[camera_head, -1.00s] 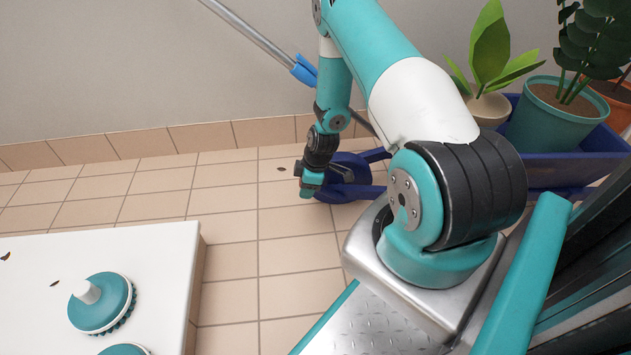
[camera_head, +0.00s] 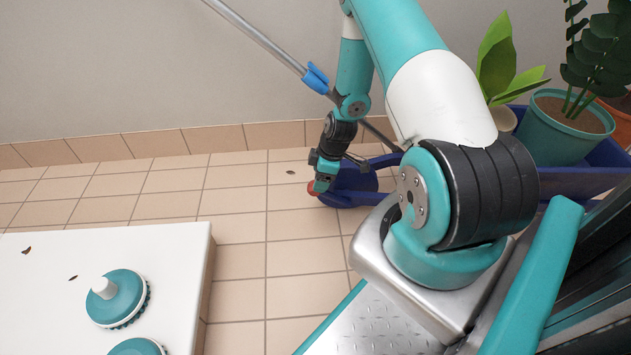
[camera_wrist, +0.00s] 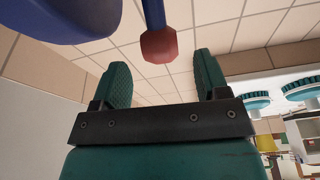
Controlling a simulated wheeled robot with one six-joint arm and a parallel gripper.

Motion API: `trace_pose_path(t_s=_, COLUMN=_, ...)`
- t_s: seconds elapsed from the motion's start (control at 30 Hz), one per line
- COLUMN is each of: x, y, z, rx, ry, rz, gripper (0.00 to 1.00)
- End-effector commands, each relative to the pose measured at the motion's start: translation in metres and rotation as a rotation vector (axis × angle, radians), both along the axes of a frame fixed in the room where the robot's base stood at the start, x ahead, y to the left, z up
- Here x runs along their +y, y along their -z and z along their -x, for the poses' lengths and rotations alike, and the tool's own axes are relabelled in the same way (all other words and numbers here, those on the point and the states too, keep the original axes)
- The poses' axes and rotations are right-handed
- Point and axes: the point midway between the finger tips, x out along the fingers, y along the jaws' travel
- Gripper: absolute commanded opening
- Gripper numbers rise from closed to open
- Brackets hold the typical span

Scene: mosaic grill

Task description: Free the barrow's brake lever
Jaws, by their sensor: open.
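The barrow (camera_head: 520,182) is dark blue and stands on the floor at the right, with its blue wheel (camera_head: 357,180) toward the middle. The brake lever's red knob (camera_head: 313,188) shows just below my gripper (camera_head: 320,180). In the wrist view the red knob (camera_wrist: 159,45) sits at the end of a blue bar (camera_wrist: 154,13), centred between and a little beyond the fingertips of my gripper (camera_wrist: 162,68). The gripper is open and empty. The wheel (camera_wrist: 60,16) shows at the wrist view's upper left. My arm hides part of the barrow.
Potted plants, one in a teal pot (camera_head: 562,130), sit in the barrow. A pole with a blue clamp (camera_head: 316,77) slants along the wall. A white table (camera_head: 170,265) with round teal brushes (camera_head: 118,298) stands at lower left.

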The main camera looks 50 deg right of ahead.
Motion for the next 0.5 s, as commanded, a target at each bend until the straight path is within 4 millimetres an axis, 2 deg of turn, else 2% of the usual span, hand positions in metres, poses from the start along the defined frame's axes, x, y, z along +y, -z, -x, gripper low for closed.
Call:
trace_pose_path(t_s=0.03, x=-0.003, y=-0.022, z=0.002, rx=-0.003, ry=0.002, rz=0.001, gripper=0.68)
trace_pose_path(t_s=0.2, x=-0.010, y=-0.062, z=0.010, rx=-0.003, ry=0.002, rz=0.001, gripper=0.68)
trace_pose_path(t_s=0.33, x=-0.015, y=-0.084, z=0.015, rx=-0.002, ry=0.001, rz=0.001, gripper=0.68)
trace_pose_path(t_s=0.5, x=-0.018, y=-0.100, z=0.018, rx=-0.002, ry=-0.001, rz=0.000, gripper=0.68)
